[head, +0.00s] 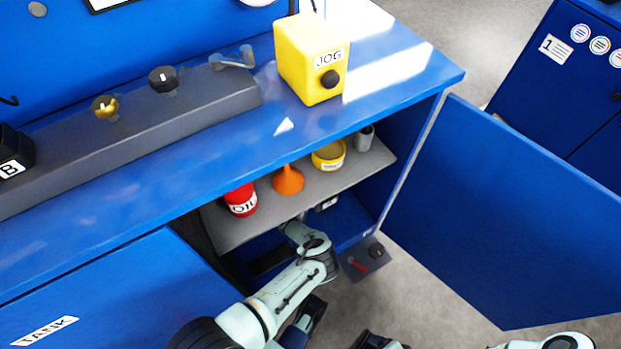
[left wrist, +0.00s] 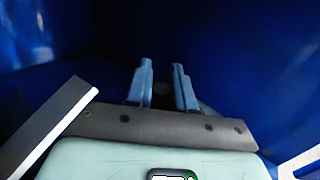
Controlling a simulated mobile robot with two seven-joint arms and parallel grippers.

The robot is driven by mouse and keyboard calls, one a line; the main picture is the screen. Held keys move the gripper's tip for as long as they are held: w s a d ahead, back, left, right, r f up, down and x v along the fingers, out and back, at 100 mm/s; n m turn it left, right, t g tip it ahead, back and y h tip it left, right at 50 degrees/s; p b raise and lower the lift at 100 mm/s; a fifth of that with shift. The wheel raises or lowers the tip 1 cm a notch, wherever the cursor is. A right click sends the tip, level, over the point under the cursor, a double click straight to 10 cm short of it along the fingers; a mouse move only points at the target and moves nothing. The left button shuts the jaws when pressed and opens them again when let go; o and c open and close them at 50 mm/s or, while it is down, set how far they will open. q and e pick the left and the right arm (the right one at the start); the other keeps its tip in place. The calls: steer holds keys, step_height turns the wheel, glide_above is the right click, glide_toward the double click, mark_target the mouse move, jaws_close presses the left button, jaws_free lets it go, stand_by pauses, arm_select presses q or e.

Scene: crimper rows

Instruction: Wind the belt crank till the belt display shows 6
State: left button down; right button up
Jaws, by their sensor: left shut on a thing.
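My left arm reaches into the open blue cabinet below the shelf in the head view, and its fingers are hidden there. In the left wrist view my left gripper (left wrist: 162,80) has its two blue-grey fingers a small gap apart. A dim, dark round thing (left wrist: 162,88) shows between them, seemingly the belt crank's grip, and the gripper is shut on it. The rest of the crank is too dark to make out. A small pale-marked unit (head: 326,203) sits just under the shelf edge; I cannot read it. No belt display number is readable. My right gripper cannot be made out.
The grey shelf (head: 240,228) above my left arm holds a red oil can (head: 241,200), an orange funnel (head: 288,180), a yellow tin (head: 328,156) and a grey cup (head: 364,138). The open cabinet door (head: 510,210) stands to the right. A yellow JOG box (head: 305,62) stands on the bench.

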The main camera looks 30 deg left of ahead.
arm_select(q)
steer(key=shift+w+f+m+h, duration=0.1)
steer(key=shift+w+m+h, duration=0.2)
steer(key=shift+m+h, duration=0.6)
steer(key=shift+w+m+h, duration=0.3)
steer(key=shift+m+h, duration=0.2)
steer(key=shift+h, duration=0.8)
arm_select(e)
steer(key=shift+w+d+f, duration=0.1)
steer(key=shift+w+f, duration=0.1)
steer(key=shift+f, duration=0.05)
arm_select(q)
steer(key=c, duration=1.1)
jaws_free()
steer(key=shift+o, duration=0.2)
